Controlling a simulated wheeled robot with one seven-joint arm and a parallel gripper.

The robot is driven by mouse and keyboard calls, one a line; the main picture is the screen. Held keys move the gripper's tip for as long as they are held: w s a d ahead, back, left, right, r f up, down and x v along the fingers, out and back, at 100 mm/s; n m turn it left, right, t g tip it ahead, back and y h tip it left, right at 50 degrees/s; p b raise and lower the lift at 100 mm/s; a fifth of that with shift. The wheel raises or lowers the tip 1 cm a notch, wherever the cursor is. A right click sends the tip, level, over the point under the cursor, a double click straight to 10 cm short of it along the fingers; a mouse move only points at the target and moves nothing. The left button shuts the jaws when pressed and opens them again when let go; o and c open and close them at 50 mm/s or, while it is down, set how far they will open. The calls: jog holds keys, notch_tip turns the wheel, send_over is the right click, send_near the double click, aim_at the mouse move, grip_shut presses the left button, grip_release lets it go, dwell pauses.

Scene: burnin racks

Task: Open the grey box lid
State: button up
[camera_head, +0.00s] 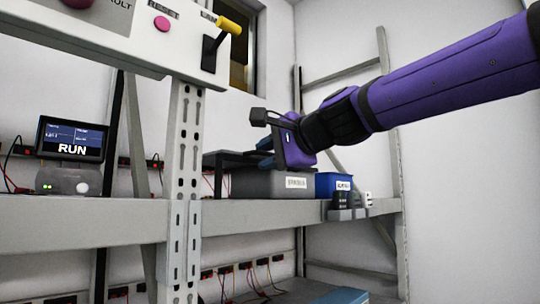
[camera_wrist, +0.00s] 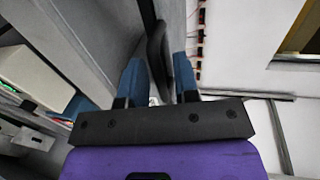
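The grey box (camera_head: 272,184) stands on the rack shelf in the head view, with a pale label on its front. A dark flat plate (camera_head: 232,156) shows above its left part; I cannot tell whether it is the lid. My gripper (camera_head: 266,152) is at the box's top, tilted down to the left. In the wrist view, my gripper's two blue fingers (camera_wrist: 160,78) stand apart on either side of a dark thin piece (camera_wrist: 158,48), perhaps the lid's edge or handle. I cannot tell whether both fingers press on it. My gripper hides part of the box top.
A blue bin (camera_head: 333,184) stands right of the box, with small dark and white items (camera_head: 350,203) before it. A rack post (camera_head: 184,190) and a control panel with a yellow lever (camera_head: 229,26) are to the left. A screen (camera_head: 72,139) reads RUN.

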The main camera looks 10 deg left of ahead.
jog(key=shift+d, duration=0.1)
jog(key=v, duration=1)
jog(key=shift+s+d+r, duration=0.1)
jog(key=shift+s+d, duration=0.15)
dwell(0.3)
jog(key=s+d+f+n+g+h, duration=0.1)
jog(key=s+d+f+h, duration=0.3)
jog(key=d+f, duration=0.5)
jog(key=s+d+f+n+g+h, duration=0.2)
jog(key=s+d+f+n+h, duration=0.2)
jog(key=s+d+f, duration=0.3)
jog(key=s+d+f+n+g+h, duration=0.1)
jog(key=s+d+f+h, duration=0.3)
jog(key=d+f, duration=0.9)
jog(key=shift+s+f+n, duration=0.25)
jog(key=shift+s+f, duration=0.05)
jog(key=shift+f, duration=0.45)
jog(key=shift+s+f+n, duration=0.25)
jog(key=shift+f+n, duration=0.05)
jog(key=shift+f, duration=0.45)
jog(key=shift+s+f+n, duration=0.25)
jog(key=shift+s+f, duration=0.05)
jog(key=shift+f, duration=0.45)
